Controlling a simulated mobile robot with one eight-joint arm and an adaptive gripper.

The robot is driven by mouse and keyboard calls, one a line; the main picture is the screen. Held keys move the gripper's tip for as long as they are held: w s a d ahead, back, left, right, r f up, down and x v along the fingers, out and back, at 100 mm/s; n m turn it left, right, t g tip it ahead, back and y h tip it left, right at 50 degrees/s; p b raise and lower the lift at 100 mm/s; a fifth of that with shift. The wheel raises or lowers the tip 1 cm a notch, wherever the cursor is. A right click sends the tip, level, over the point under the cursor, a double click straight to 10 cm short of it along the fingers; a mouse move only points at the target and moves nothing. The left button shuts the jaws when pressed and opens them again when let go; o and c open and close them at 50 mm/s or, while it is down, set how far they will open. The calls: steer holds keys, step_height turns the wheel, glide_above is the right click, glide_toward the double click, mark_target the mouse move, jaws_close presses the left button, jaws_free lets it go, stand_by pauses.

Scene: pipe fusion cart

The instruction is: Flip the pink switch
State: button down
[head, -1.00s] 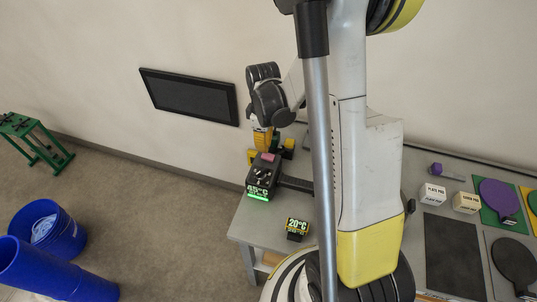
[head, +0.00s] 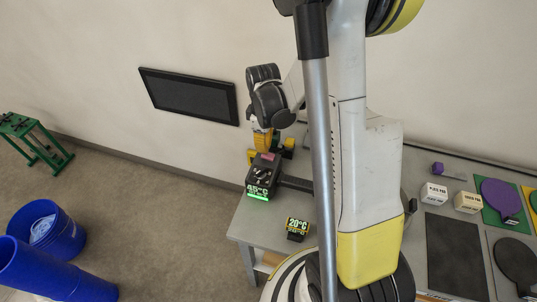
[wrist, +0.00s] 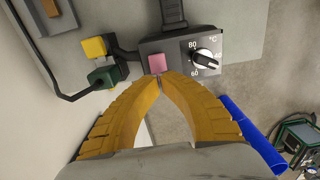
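The pink switch (wrist: 157,63) is on the face of a dark control box (wrist: 181,46), beside a dial (wrist: 205,58). It also shows in the head view (head: 268,156), on the box (head: 262,174) at the table's left end. My gripper (wrist: 159,76) has yellow fingers whose tips meet just at the switch's lower edge in the wrist view, with nothing held between them. I cannot tell whether they touch the switch. In the head view my gripper (head: 262,146) is above the box, by the switch.
A yellow block (wrist: 94,47) and a green connector (wrist: 103,77) sit left of the box in the wrist view. Blue bins (head: 62,232) stand on the floor at left. A dark panel (head: 190,95) hangs on the wall.

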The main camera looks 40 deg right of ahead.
mark_target(263, 161)
steer(key=shift+f+b, duration=0.55)
steer(key=shift+f, duration=0.05)
steer(key=shift+s+a+f+b, duration=0.35)
steer(key=shift+f+b, duration=0.25)
steer(key=shift+b, duration=0.15)
steer(key=shift+s+a+f+b, duration=0.2)
steer(key=shift+a+f+b, duration=0.15)
steer(key=shift+f+b, duration=0.35)
stand_by(0.5)
steer(key=shift+r, duration=0.15)
steer(key=shift+r+p, duration=0.65)
steer(key=shift+r, duration=0.2)
steer(key=r+p, duration=0.1)
steer(key=w+d+r+p, duration=0.1)
steer(key=r, duration=0.1)
steer(key=shift+w+d+r+p, duration=0.2)
steer(key=shift+d+p, duration=0.2)
steer(key=shift+r, duration=0.35)
steer(key=shift+s+a+r+p, duration=0.15)
steer(key=shift+a+r+p, duration=0.05)
steer(key=shift+r+p, duration=0.35)
steer(key=shift+f, duration=0.1)
